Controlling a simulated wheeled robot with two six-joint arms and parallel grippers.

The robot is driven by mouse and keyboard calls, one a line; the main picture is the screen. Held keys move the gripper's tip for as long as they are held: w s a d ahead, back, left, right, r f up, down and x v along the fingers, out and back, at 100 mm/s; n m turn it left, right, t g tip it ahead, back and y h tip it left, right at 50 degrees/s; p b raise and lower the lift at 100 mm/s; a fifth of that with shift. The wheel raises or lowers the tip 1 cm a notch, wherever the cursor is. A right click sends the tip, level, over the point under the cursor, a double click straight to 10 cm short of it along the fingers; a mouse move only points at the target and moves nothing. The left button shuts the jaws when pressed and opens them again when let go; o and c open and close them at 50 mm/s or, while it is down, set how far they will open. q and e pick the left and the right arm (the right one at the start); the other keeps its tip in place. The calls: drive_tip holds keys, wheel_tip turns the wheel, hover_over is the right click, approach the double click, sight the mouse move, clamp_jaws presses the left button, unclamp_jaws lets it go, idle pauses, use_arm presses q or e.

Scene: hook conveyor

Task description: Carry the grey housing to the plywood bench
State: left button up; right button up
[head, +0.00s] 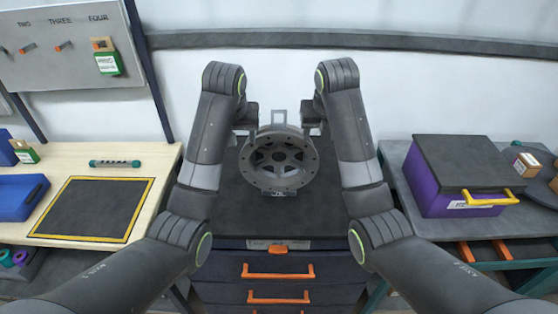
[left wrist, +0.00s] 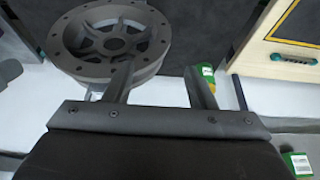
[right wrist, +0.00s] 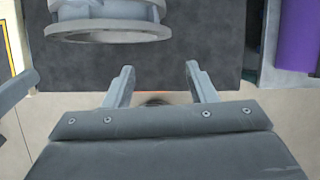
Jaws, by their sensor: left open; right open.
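The grey housing (head: 279,181), a round flanged wheel-like part with spokes and a centre hole, sits on the dark top of the drawer cabinet (head: 226,214). My left gripper (head: 244,122) is open and empty beside its back left; in the left wrist view the housing (left wrist: 75,68) is at upper left, one finger overlapping its rim. My right gripper (head: 312,122) is open and empty beside its back right; in the right wrist view the housing (right wrist: 108,32) is at upper left, apart from the fingers. The plywood bench (head: 90,152) stands at the left.
A purple box (head: 450,180) with a dark lid stands on the right bench. A pegboard (head: 65,45) hangs behind at left.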

sight(246, 162)
use_arm(q)
drive_tip(key=x, duration=1.5)
drive_tip(key=shift+f, duration=0.3)
use_arm(e)
drive_tip(key=x, duration=1.5)
drive_tip(key=shift+f, duration=0.3)
use_arm(q)
clamp_jaws()
use_arm(e)
clamp_jaws()
use_arm(q)
drive_tip(key=shift+w, duration=0.1)
use_arm(e)
drive_tip(key=shift+w+a+r, duration=0.1)
